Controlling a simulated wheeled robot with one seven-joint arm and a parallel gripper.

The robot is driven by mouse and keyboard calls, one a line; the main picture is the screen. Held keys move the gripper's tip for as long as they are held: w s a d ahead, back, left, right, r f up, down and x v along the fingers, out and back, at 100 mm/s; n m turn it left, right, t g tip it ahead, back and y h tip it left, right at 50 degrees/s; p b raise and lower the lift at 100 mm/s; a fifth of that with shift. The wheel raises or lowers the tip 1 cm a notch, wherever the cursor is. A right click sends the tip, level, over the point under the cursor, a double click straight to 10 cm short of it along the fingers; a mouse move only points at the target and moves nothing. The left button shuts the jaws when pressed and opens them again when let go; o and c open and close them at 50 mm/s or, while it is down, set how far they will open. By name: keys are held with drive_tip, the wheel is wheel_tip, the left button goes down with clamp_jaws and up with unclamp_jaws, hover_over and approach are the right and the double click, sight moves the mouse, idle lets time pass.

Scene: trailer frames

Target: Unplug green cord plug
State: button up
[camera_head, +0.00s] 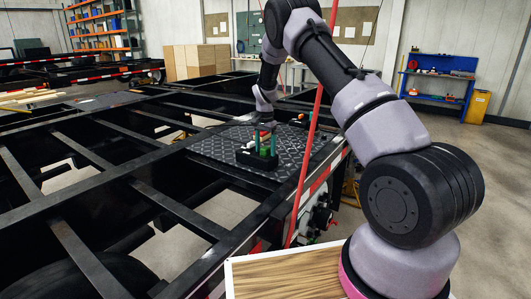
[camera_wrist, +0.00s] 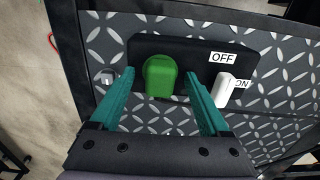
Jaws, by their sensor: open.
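The green plug (camera_wrist: 160,76) sits on a black panel (camera_wrist: 189,49) in the wrist view, between the two teal fingers of my gripper (camera_wrist: 160,95). The fingers are open, with a gap on each side of the plug. In the head view my gripper (camera_head: 264,140) points down over the black panel's base (camera_head: 257,161) on the diamond-plate deck. The green plug there is small and partly hidden by the fingers. No cord can be made out clearly in either view.
A white switch (camera_wrist: 225,88) stands just right of the right finger, near OFF and ON labels. The diamond-plate deck (camera_head: 213,148) lies on a black trailer frame with open gaps. A red pole (camera_head: 309,130) rises in front.

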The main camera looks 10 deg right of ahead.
sight(265, 147)
idle(0.4)
clamp_jaws()
drive_tip(key=shift+r, duration=3.05)
